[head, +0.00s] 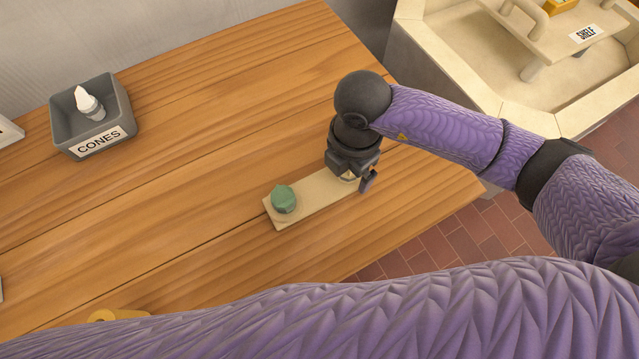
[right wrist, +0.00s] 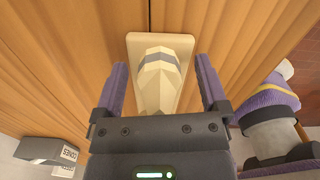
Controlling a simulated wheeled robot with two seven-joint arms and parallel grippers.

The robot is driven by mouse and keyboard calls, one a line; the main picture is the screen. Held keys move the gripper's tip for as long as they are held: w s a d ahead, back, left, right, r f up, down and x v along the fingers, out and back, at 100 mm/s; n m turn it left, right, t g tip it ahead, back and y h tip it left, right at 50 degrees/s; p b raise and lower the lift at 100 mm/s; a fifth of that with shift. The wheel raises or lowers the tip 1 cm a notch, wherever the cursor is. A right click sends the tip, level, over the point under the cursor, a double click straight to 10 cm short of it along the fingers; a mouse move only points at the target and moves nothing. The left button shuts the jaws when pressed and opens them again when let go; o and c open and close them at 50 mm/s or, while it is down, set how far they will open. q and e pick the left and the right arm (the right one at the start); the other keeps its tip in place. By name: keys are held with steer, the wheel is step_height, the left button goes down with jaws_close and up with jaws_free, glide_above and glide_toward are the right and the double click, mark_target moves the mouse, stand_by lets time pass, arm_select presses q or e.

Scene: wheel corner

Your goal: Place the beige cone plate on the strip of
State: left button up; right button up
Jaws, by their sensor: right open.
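A pale beige strip (head: 312,202) lies on the wooden table near its front right edge. A green round piece (head: 284,198) sits on its left end. My right gripper (head: 357,181) points down over the strip's right end. In the right wrist view a cream faceted piece (right wrist: 158,82) with a grey band stands over the strip (right wrist: 146,42). The open fingers of my right gripper (right wrist: 161,80) are on either side of it, with gaps visible. In the head view my gripper mostly hides this piece. My left gripper is out of view.
A grey box (head: 62,122) labelled CONES, with a white cone (head: 88,103) in it, stands at the back left. A pale basin (head: 470,78) with a SHELF label (head: 583,33) is beyond the table's right edge. The table's middle is clear.

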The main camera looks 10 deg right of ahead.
steer(key=shift+c, duration=0.3)
steer(key=shift+r, duration=0.1)
jaws_close()
